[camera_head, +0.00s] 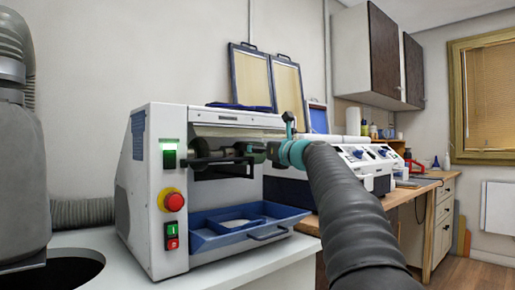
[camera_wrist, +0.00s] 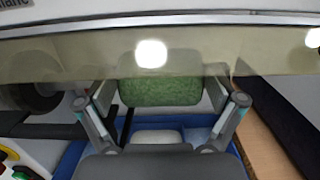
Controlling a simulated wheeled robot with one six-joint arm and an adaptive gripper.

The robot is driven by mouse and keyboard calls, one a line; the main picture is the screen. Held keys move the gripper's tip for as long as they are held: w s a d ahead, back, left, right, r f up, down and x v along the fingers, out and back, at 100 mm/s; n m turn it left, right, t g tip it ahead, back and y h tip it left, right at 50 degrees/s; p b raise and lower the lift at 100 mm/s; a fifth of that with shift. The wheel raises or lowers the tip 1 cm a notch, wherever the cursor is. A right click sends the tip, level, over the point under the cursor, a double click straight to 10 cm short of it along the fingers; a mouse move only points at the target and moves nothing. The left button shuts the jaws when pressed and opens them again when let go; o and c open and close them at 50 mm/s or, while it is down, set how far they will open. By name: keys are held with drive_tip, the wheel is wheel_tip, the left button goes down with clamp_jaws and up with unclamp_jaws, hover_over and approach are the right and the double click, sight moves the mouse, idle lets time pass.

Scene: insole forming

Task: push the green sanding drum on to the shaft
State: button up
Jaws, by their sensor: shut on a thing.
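The green sanding drum (camera_wrist: 160,91) is between the two fingers of my gripper (camera_wrist: 158,98) in the wrist view, and my gripper is shut on it. In the head view my gripper (camera_head: 273,151) is at the right end of the sanding machine's opening, and the drum is mostly hidden there. The dark shaft (camera_head: 222,159) runs across the opening to the left of my gripper. In the wrist view a grey bar (camera_wrist: 40,130) and a dark round wheel (camera_wrist: 38,97) lie left of the drum. I cannot tell whether the drum touches the shaft.
The white sanding machine (camera_head: 151,220) has a red stop button (camera_head: 174,201) on its front and a blue tray (camera_head: 205,241) below the opening. A pale, see-through guard (camera_wrist: 240,55) crosses above my gripper in the wrist view. A second machine (camera_head: 377,165) stands close behind at the right.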

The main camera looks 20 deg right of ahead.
drive_tip(key=shift+s+a, duration=0.2)
drive_tip(key=shift+a, duration=0.35)
drive_tip(key=shift+s+a, duration=0.2)
drive_tip(key=shift+a, duration=0.35)
idle(1.9)
drive_tip(key=o, duration=0.9)
drive_tip(key=shift+a, duration=0.1)
drive_tip(key=c, duration=0.4)
drive_tip(key=shift+o, duration=0.2)
drive_tip(key=shift+s, duration=0.1)
drive_tip(key=shift+s+d, duration=0.25)
drive_tip(key=shift+s, duration=0.3)
drive_tip(key=shift+s+r, duration=0.2)
drive_tip(key=shift+s, duration=0.2)
drive_tip(key=shift+c, duration=0.9)
drive_tip(key=r+b+v, duration=0.1)
drive_tip(key=v, duration=0.7)
drive_tip(key=shift+d+b, duration=0.2)
drive_tip(key=shift+b, duration=0.2)
